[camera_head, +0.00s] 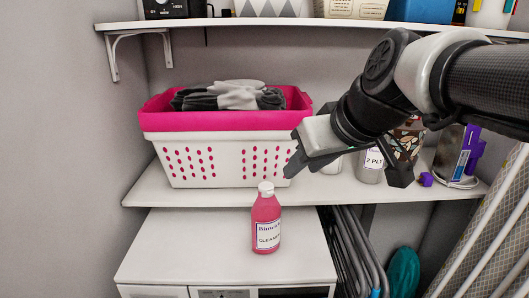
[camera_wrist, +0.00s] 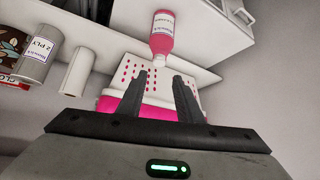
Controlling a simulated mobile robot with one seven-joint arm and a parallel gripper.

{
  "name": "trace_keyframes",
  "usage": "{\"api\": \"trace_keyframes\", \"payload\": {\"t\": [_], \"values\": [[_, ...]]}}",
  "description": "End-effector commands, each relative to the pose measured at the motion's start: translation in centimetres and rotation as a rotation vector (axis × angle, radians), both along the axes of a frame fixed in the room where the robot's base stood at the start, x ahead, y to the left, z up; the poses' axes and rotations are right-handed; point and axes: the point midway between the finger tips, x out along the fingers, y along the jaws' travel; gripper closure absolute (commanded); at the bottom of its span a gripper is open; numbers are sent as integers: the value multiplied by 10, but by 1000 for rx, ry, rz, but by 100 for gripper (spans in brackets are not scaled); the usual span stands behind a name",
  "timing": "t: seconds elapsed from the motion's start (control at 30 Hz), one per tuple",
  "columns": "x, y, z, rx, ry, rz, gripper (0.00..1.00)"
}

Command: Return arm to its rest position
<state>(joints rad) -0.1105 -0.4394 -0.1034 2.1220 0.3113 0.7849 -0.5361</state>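My gripper (camera_head: 345,175) is raised in front of the middle shelf, right of the laundry basket. Its two dark fingers are spread apart with nothing between them. In the wrist view the open fingers (camera_wrist: 160,82) point toward the white and pink basket, and the picture is turned upside down. My arm comes in from the upper right in the head view and hides part of the shelf.
A pink cleaner bottle (camera_head: 266,222) stands upright on the white dryer top (camera_head: 190,240). The basket (camera_head: 225,122) holds grey cloth on the middle shelf (camera_head: 140,190). A 2 PLY roll (camera_head: 371,167) and boxes stand right. Folded racks (camera_head: 352,250) lean beside the dryer.

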Motion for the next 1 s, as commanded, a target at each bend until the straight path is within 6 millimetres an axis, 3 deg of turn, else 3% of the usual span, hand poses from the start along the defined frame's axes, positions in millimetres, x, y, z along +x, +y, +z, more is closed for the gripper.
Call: {"api": "trace_keyframes", "payload": {"t": [0.17,0.4,0.47,0.5,0.8,1.0], "values": [[-40,-13,-30,-3,76,-91,67],[-127,-48,-101,-42,223,-344,67],[-145,-57,-114,-58,249,-408,67],[-139,-55,-82,-52,244,-398,67],[-138,-55,6,-51,246,-392,67],[-138,-54,45,-51,246,-392,67]]}}
